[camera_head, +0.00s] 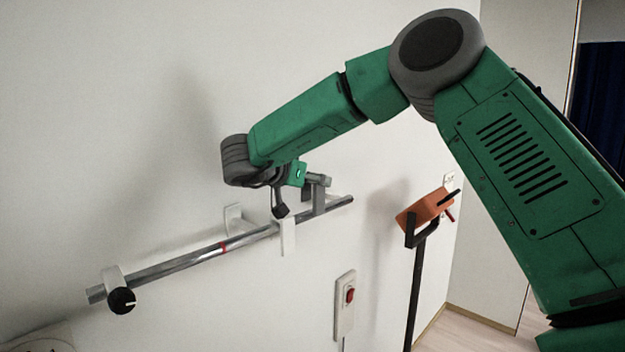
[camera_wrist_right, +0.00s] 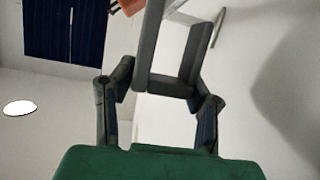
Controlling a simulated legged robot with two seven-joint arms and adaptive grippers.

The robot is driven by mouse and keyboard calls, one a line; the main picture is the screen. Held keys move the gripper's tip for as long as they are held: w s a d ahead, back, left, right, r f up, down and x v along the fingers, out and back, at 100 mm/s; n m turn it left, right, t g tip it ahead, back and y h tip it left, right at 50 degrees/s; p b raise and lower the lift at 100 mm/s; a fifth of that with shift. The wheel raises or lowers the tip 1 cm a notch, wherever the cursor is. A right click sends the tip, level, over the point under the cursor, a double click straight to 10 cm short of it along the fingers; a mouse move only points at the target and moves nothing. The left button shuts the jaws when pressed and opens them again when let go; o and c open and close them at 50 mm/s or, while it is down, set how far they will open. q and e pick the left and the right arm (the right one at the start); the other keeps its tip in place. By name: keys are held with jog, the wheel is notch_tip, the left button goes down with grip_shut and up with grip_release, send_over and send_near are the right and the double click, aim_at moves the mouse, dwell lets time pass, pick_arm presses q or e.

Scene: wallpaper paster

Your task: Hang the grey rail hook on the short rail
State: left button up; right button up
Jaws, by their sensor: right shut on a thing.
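A metal rail (camera_head: 180,262) with a red mark runs along the white wall, tilted in the head view. The grey rail hook (camera_head: 319,198) is by the rail's right end. It also shows large in the wrist view (camera_wrist_right: 172,86), between the fingers. My right gripper (camera_head: 281,196) is shut on the grey hook from the left, just above the rail; it also shows in the wrist view (camera_wrist_right: 158,92). Whether the hook sits over the rail or only in front of it, I cannot tell. The gripper and arm hide part of the hook. My left gripper is not in view.
A white piece (camera_head: 288,236) hangs at the rail just left of the hook. A black knob (camera_head: 122,300) is near the rail's left end. A wall switch (camera_head: 345,300) is below. An orange object (camera_head: 424,212) tops a black post (camera_head: 416,285) on the right.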

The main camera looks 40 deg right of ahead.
pick_arm(q)
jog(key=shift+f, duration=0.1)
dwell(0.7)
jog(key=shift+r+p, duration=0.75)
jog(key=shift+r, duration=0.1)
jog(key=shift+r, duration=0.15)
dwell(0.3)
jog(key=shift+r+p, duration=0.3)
jog(key=shift+p, duration=0.2)
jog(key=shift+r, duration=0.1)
dwell(1.6)
dwell(2.4)
